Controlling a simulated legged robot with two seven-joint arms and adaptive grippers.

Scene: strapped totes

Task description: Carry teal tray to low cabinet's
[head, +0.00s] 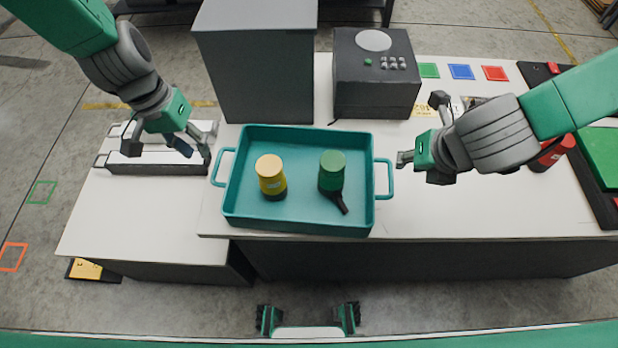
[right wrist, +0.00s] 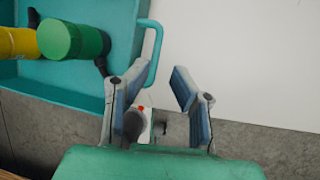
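The teal tray (head: 300,226) sits on the white worktop, with a handle at each side. In it stand a yellow can (head: 270,176) and a green can (head: 331,171) with a dark handle-like part beside it. My left gripper (head: 193,146) is above and left of the left handle (head: 222,166), apart from it; its fingers look spread. My right gripper (head: 402,159) is just right of the right handle (head: 384,178). In the right wrist view my right gripper (right wrist: 155,88) is open and empty, and the handle (right wrist: 153,52) is beyond its left finger.
A lower white surface (head: 140,215) adjoins on the left, with white-topped dark cases (head: 155,158) at its back. A tall grey cabinet (head: 255,75) and a dark box with buttons (head: 376,75) stand behind the tray. A red can (head: 552,155) is at right. Worktop front right is clear.

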